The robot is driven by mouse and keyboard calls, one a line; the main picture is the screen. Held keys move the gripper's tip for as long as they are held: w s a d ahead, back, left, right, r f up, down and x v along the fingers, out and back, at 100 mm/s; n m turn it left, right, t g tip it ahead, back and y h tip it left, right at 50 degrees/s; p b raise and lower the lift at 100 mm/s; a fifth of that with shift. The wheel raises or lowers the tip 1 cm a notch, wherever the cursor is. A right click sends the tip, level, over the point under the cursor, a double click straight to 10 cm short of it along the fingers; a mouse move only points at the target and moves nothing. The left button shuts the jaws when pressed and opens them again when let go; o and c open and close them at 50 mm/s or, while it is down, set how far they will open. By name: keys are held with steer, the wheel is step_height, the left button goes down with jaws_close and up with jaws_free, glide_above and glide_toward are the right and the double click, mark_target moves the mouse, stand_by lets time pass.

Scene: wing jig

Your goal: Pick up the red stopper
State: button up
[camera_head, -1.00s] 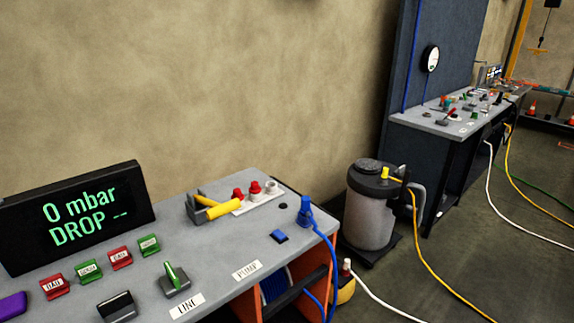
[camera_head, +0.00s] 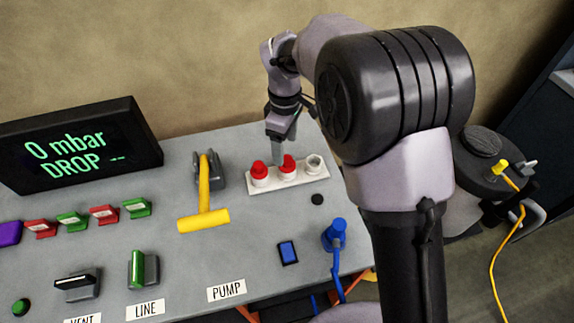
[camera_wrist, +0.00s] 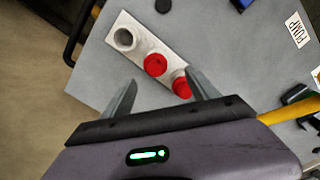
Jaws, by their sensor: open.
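Two red stoppers sit in a white holder strip (camera_head: 318,177) on the grey bench. The left red stopper (camera_head: 259,170) and the middle red stopper (camera_head: 288,164) fill two places; the right place is an empty white cup (camera_head: 314,163). My gripper (camera_head: 277,152) points down just behind the strip, near the two stoppers. In the wrist view my gripper (camera_wrist: 158,92) is open with nothing between its fingers. There, one red stopper (camera_wrist: 155,65) lies ahead of the gap and the other (camera_wrist: 181,87) is close beside the right finger. I cannot tell whether that finger touches it.
A yellow T-handle (camera_head: 204,219) stands left of the strip. A blue plug with hose (camera_head: 336,236), a blue button (camera_head: 288,252) and a dark hole (camera_head: 317,199) are in front. A display (camera_head: 80,146) reads "0 mbar DROP --". My arm covers the right side.

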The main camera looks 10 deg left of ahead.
mark_target(287, 158)
step_height(287, 158, down, 2)
steer(key=shift+w+d+f, duration=0.15)
steer(key=shift+f, duration=0.1)
steer(key=f+b, duration=0.2)
steer(key=f, duration=0.1)
steer(key=f+b, duration=0.1)
steer(key=f, duration=0.1)
steer(key=shift+w+f, duration=0.1)
steer(key=shift+w, duration=0.15)
steer(key=c, duration=1.4)
steer(key=shift+r, duration=0.2)
steer(key=shift+c, duration=0.2)
steer(key=shift+r+p, duration=0.3)
steer(key=shift+p, duration=0.1)
steer(key=r, duration=0.1)
steer(key=r+p, duration=0.1)
steer(key=r, duration=0.1)
steer(key=shift+s+r+p, duration=0.1)
steer(key=shift+s+p, duration=0.2)
steer(key=shift+s, duration=0.1)
steer(key=s+a+r+p, duration=0.1)
steer(key=s+r+p, duration=0.1)
steer(key=s, duration=0.5)
steer(key=s+a+r+p, duration=0.1)
steer(key=s+r+p, duration=0.1)
steer(key=s, duration=0.6)
steer(key=shift+a, duration=0.3)
